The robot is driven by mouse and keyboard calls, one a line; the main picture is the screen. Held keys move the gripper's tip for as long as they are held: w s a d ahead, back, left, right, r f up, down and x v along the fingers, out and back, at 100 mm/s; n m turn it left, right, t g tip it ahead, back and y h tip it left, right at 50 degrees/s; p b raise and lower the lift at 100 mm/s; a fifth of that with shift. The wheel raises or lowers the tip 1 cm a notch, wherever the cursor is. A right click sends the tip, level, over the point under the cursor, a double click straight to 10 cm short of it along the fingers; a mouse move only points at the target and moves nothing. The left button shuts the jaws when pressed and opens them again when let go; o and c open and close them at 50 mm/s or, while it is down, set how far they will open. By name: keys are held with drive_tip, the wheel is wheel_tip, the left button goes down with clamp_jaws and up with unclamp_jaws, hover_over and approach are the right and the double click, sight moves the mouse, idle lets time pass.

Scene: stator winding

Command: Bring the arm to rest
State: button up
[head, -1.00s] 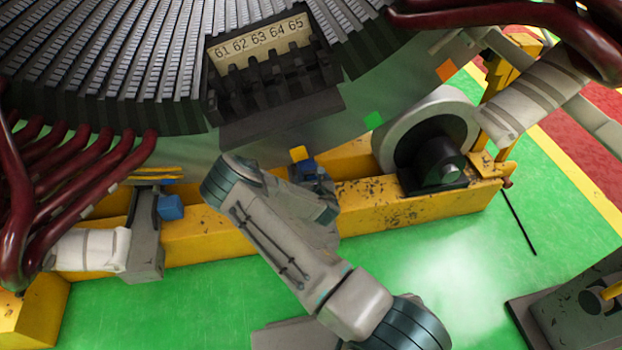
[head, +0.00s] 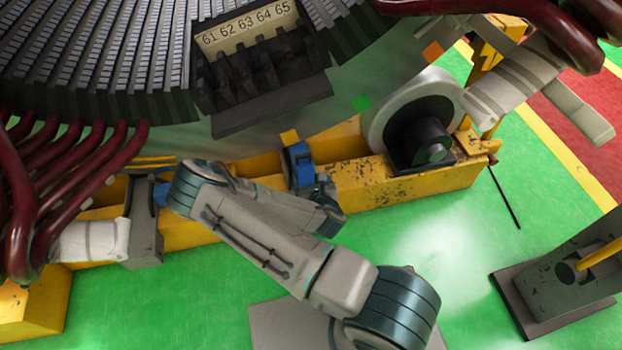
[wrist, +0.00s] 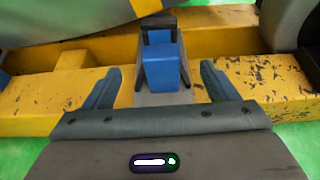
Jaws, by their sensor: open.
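My arm (head: 285,245) is folded in the head view, running from lower right up to an elbow at left and back right to the wrist (head: 318,205). My gripper (wrist: 160,68) is open and empty in the wrist view, one finger at each side. A blue block (wrist: 163,68) on a grey bracket shows between the fingers, seemingly beyond them. A blue block on a bracket also shows in the head view (head: 298,158), just above my wrist. My fingers are hard to make out in the head view.
The slotted stator (head: 90,60) with slot labels 61 to 65 fills the top left. Dark red cables (head: 75,180) hang at left. A scuffed yellow beam (head: 400,182) carries a roller (head: 425,130). Green floor (head: 455,250) is clear at right, before a grey stand (head: 570,285).

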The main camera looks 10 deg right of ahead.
drive_tip(key=shift+s, duration=0.25)
drive_tip(key=shift+r, duration=0.15)
